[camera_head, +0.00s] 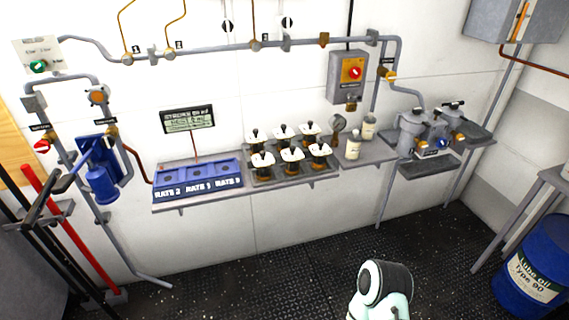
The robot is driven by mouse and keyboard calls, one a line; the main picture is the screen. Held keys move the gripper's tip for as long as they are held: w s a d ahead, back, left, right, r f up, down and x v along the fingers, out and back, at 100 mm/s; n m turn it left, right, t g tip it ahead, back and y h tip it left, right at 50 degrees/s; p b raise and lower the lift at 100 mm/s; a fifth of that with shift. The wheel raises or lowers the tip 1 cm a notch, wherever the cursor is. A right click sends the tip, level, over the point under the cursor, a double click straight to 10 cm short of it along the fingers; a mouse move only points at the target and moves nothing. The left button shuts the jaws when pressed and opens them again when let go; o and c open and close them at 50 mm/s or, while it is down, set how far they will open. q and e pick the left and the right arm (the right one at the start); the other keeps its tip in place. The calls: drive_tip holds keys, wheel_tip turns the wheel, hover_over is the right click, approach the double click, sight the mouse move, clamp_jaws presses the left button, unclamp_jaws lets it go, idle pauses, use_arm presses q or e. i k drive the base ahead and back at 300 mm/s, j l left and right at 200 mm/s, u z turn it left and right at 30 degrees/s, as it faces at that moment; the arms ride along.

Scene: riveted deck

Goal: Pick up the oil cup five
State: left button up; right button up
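Several oil cups with white tops and amber lower parts stand upright in two rows of three on a dark tray (296,180) on the wall shelf. The back row holds a left cup (255,137), a middle cup (283,133) and a right cup (309,131). The front row holds a left cup (262,160), a middle cup (291,155) and a right cup (320,150). Any numbers on them are too small to read, so I cannot tell which is five. Neither gripper is in view; a white and black part of my arm shows at the bottom.
A blue three-bay rack (198,180) marked with rates adjoins the cups at left. Small bottles (353,145) stand on the shelf at right, then grey filter housings (412,132). A blue drum (535,268) stands at far right. The dark floor before the shelf is clear.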

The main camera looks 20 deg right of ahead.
sight(292, 156)
drive_tip(key=l+u, duration=0.2)
drive_tip(key=u, duration=0.15)
drive_tip(key=i+l+u, duration=0.1)
drive_tip(key=u, duration=0.2)
drive_tip(key=l+u, duration=0.6)
drive_tip(key=l, duration=0.25)
drive_tip(key=k+l+u, duration=0.2)
drive_tip(key=l, duration=0.25)
drive_tip(key=k+l+u, duration=0.1)
drive_tip(key=l, duration=0.45)
drive_tip(key=l+u, duration=0.1)
drive_tip(key=l, duration=0.4)
drive_tip(key=k, duration=0.05)
